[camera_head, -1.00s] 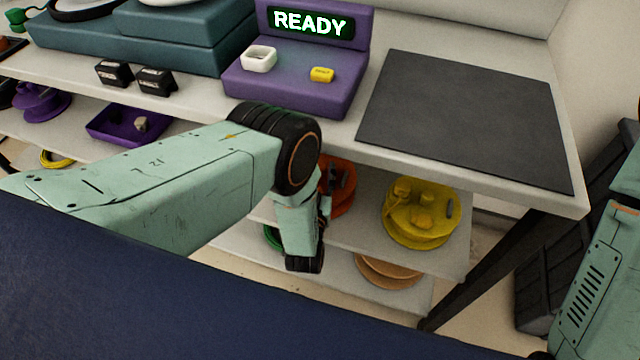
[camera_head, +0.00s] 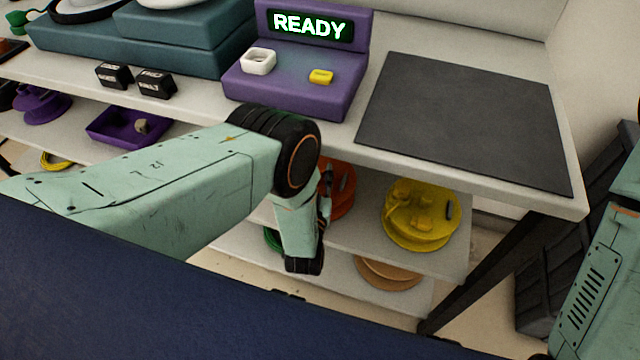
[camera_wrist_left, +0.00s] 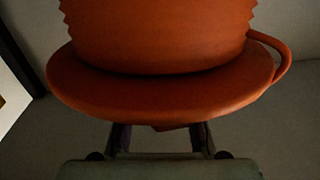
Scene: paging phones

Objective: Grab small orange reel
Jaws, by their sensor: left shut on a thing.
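The orange reel (camera_head: 342,190) is on the upper shelf under the table, partly hidden behind my left arm in the head view. In the left wrist view the orange reel (camera_wrist_left: 160,85) fills the upper middle, with a wide rounded flange, a drum with toothed edges and a loop at its right. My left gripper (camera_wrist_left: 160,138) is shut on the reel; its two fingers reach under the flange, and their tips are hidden. In the head view the gripper is mostly hidden by my arm. My right gripper is out of view; only part of that arm shows.
A yellow reel (camera_head: 420,215) sits close to the right on the same shelf. A tan-orange reel (camera_head: 388,273) lies on the shelf below. The table top with a dark mat (camera_head: 465,120) is above. A purple READY station (camera_head: 295,85) stands on the table, and a dark leg (camera_head: 485,270) is at right.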

